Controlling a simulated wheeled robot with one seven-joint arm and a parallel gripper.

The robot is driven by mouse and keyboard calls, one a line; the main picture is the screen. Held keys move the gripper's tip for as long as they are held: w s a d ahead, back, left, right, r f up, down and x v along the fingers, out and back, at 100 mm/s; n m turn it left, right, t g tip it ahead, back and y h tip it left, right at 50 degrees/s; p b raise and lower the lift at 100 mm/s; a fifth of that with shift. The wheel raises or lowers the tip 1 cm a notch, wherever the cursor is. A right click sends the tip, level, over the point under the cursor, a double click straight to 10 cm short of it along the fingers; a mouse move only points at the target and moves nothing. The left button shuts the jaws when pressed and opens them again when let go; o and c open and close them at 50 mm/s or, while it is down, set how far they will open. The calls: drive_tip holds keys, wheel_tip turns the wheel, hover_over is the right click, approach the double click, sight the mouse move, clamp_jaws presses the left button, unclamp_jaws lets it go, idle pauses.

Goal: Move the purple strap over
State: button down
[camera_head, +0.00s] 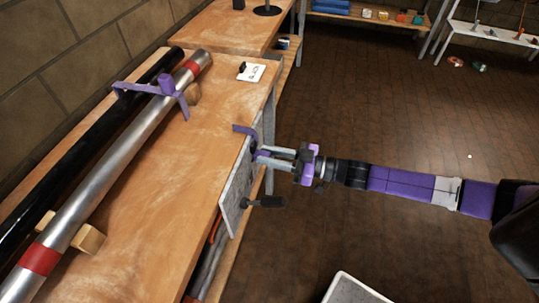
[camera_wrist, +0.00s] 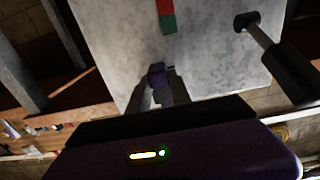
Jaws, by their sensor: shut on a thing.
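A purple bent piece (camera_head: 245,130), which I take to be the strap, sits at the bench's right edge, above a grey plate (camera_head: 238,182). My gripper (camera_head: 262,155) reaches in from the right and is shut on its lower end, in front of the plate. In the wrist view my fingertips (camera_wrist: 162,92) close around a small purple block (camera_wrist: 157,74), with the plate (camera_wrist: 205,55) behind. A second purple piece (camera_head: 167,86), with an upright knob, lies across a silver pole (camera_head: 120,143) on the bench. The held piece's contact with the plate cannot be told.
A black pole (camera_head: 90,120) lies beside the silver pole, on wooden blocks (camera_head: 88,239). A black handle (camera_head: 266,202) sticks out from the plate just below my gripper. A white card (camera_head: 251,72) lies on the workbench (camera_head: 160,200). The floor to the right is mostly clear.

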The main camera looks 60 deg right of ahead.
idle(0.8)
wheel_tip(320, 180, down, 6)
drive_tip(key=b, duration=0.3)
drive_tip(key=shift+f+b, duration=0.1)
drive_tip(key=shift+b, duration=0.25)
drive_tip(key=c, duration=1.2)
unclamp_jaws()
drive_tip(key=shift+o, duration=0.2)
drive_tip(key=v, duration=0.8)
